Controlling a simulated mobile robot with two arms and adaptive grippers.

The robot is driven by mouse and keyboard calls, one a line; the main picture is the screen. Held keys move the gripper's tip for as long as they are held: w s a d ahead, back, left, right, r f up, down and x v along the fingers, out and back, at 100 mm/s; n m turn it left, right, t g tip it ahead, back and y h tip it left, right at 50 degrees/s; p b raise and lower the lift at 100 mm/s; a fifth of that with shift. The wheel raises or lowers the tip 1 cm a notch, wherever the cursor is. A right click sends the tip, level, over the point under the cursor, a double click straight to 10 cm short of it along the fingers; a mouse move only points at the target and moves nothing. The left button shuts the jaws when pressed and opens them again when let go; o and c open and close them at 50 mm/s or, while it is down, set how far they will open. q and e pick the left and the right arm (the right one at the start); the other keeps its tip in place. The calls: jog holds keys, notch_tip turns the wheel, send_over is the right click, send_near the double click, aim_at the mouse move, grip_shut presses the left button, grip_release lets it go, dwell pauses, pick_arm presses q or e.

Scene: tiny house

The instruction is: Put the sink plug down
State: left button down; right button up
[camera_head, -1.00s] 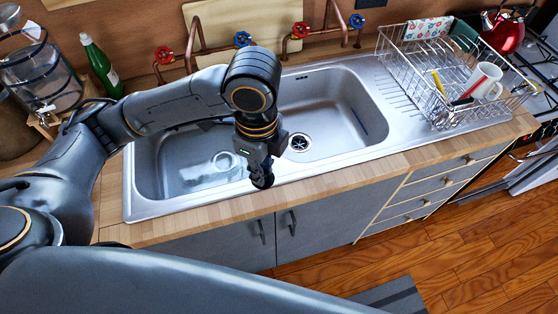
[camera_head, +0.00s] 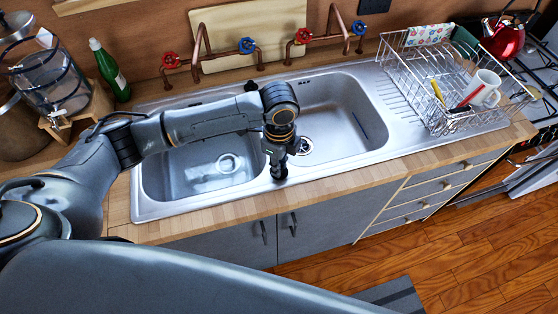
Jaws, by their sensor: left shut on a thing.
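My left gripper (camera_head: 279,172) points down over the front part of the double steel sink (camera_head: 160,209), near the divider between the basins. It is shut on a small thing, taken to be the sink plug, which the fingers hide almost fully. Whether it touches the sink there, I cannot tell. The drain (camera_head: 305,146) of the right basin shows just right of the gripper, partly covered by it. My right gripper is not in view.
A wire dish rack (camera_head: 408,92) with a mug (camera_head: 483,87) stands on the drainboard at right. Red and blue taps (camera_head: 247,46) line the back wall. A green bottle (camera_head: 108,72) and a glass dispenser (camera_head: 52,85) stand at left. The right basin is mostly clear.

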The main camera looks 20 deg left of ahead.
pick_arm(q)
jog(key=shift+f, duration=0.15)
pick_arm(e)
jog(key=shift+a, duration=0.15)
pick_arm(q)
jog(key=c, duration=1.3)
grip_release()
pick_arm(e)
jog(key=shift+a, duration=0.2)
pick_arm(q)
jog(key=shift+o, duration=0.2)
notch_tip(320, 180, up, 12)
jog(key=b, duration=0.2)
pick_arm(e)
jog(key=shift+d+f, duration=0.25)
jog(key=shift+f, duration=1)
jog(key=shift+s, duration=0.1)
